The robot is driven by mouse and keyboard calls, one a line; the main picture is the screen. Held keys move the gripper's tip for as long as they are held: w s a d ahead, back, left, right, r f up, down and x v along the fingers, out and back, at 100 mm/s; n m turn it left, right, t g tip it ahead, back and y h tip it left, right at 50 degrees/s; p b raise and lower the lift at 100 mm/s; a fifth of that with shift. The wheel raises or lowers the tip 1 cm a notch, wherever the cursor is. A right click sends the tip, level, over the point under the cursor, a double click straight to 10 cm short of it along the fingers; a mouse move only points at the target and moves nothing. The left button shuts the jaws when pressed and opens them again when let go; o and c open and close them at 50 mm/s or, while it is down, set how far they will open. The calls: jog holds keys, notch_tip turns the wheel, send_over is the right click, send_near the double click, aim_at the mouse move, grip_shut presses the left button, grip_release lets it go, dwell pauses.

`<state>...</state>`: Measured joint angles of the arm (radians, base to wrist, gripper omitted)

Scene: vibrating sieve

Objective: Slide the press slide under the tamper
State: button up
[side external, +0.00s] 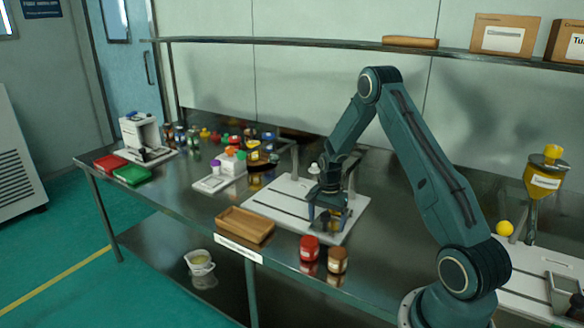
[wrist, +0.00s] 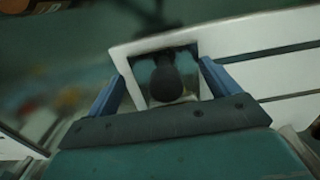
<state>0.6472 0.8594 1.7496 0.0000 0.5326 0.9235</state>
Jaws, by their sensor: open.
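A white base plate (side external: 275,210) with dark slots lies on the steel table, and it also shows in the wrist view (wrist: 240,40). My gripper (side external: 328,218) is low over its front right end. In the wrist view the blue fingers of my gripper (wrist: 162,88) are apart, on either side of a dark rounded knob (wrist: 166,82). The knob stands in a dark square area, likely the press slide; I cannot tell whether the fingers touch it. Upright posts (side external: 294,160) stand behind my gripper, with a small white piece (side external: 314,168) near them. My arm partly hides this area, and I cannot make out the tamper clearly.
A wooden tray (side external: 245,226) lies left of the base plate. A red jar (side external: 309,248) and a brown jar (side external: 337,260) stand at the front edge, close to my gripper. Several small coloured items stand farther back left. A yellow hopper (side external: 542,180) stands at the right.

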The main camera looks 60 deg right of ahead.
jog(key=shift+o, duration=0.9)
jog(key=shift+r, duration=4.5)
